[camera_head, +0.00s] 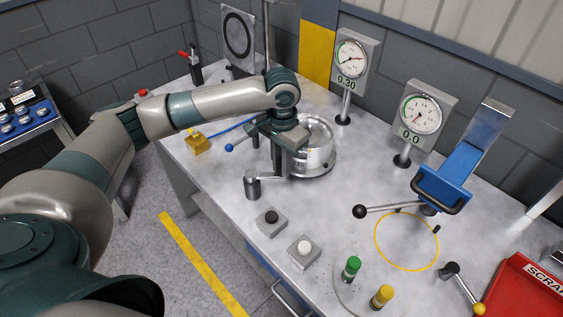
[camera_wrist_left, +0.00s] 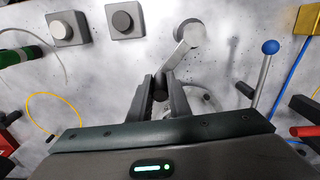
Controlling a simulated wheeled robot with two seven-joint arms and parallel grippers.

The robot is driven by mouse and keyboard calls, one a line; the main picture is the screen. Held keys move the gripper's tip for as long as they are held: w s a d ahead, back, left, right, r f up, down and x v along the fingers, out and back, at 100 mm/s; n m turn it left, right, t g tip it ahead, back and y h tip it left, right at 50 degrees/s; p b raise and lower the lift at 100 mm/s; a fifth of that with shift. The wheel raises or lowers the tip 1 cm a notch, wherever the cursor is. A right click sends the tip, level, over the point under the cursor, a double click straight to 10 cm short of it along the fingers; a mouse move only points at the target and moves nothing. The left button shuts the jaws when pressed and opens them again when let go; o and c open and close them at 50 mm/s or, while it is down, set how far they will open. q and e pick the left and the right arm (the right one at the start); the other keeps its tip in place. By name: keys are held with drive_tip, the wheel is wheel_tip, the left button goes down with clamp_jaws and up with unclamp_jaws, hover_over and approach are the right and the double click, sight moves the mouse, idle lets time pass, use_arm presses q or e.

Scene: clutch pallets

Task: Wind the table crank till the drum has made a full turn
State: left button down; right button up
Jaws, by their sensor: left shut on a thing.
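The table crank has a grey upright hub (camera_head: 252,187) on the bench, with a flat metal arm running from it. In the left wrist view the crank arm (camera_wrist_left: 180,52) leads from the round hub top to a dark handle (camera_wrist_left: 160,78). My left gripper (camera_head: 280,160) reaches down over that handle; its fingers (camera_wrist_left: 160,92) are shut on it. A silver round drum (camera_head: 320,158) stands just beside and behind my left gripper, partly hidden by it. My right gripper is in neither view.
A blue-knobbed lever (camera_head: 229,148) and a yellow block (camera_head: 198,145) lie left of the drum. Two button boxes (camera_head: 271,222) (camera_head: 304,252) stand in front. Gauges reading 0.30 (camera_head: 351,60) and 0.0 (camera_head: 421,113) stand behind. A blue lever device (camera_head: 445,185) and red scrap bin (camera_head: 520,290) are right.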

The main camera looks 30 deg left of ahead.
use_arm(q)
drive_tip(key=c, duration=1.6)
unclamp_jaws()
drive_tip(key=shift+c, duration=0.2)
drive_tip(key=shift+r, duration=0.15)
drive_tip(key=shift+r, duration=0.55)
wheel_tip(320, 180, up, 16)
drive_tip(key=b, duration=0.3)
drive_tip(key=shift+b, duration=0.35)
